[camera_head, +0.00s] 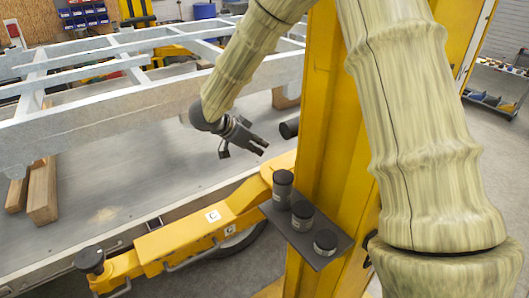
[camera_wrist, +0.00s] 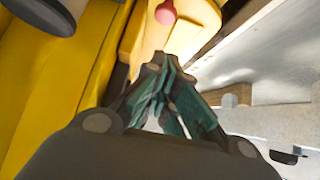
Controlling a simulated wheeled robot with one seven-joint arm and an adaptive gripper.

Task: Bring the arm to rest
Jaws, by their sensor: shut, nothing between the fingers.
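My arm, in a pale ribbed sleeve, bends over the top of the head view and comes down left of the yellow column. My gripper (camera_head: 262,147) hangs at its end in front of the trailer frame (camera_head: 150,104), pointing right and slightly down. It is shut and empty. In the wrist view my gripper (camera_wrist: 160,68) has its dark fingers together, with yellow parts beyond them.
A yellow column (camera_head: 335,130) stands right of my gripper. A small dark shelf (camera_head: 318,258) on it holds three dark cylinders, one of them tall (camera_head: 283,186). A yellow lift arm (camera_head: 180,240) runs below. Wooden blocks (camera_head: 42,190) stand at left.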

